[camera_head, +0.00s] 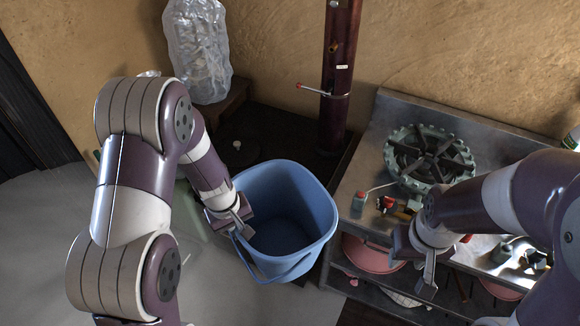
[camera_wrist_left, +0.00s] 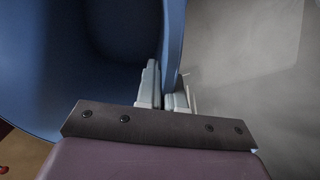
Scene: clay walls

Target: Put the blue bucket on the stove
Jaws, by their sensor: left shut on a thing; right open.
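The blue bucket (camera_head: 318,222) is upright and open at the top, left of the stove in the head view. My left gripper (camera_head: 240,228) is shut on the bucket's near-left rim. The left wrist view shows the bucket wall (camera_wrist_left: 172,40) between the two fingers (camera_wrist_left: 163,95), with the inside of the bucket (camera_wrist_left: 80,60) at left. The stove is a metal counter (camera_head: 362,165) with a round green burner (camera_head: 430,158) at its back. My right gripper (camera_head: 425,268) is open and empty, over the stove's front edge. The bucket's underside is hidden.
Small items, including a green bottle (camera_head: 358,200) and a red-capped item (camera_head: 386,203), lie on the counter. Pink basins (camera_head: 372,255) sit on the shelf below. A dark red pipe (camera_head: 338,90) and a clear plastic-wrapped object (camera_head: 200,50) stand behind the bucket. Grey floor (camera_head: 50,240) is clear at left.

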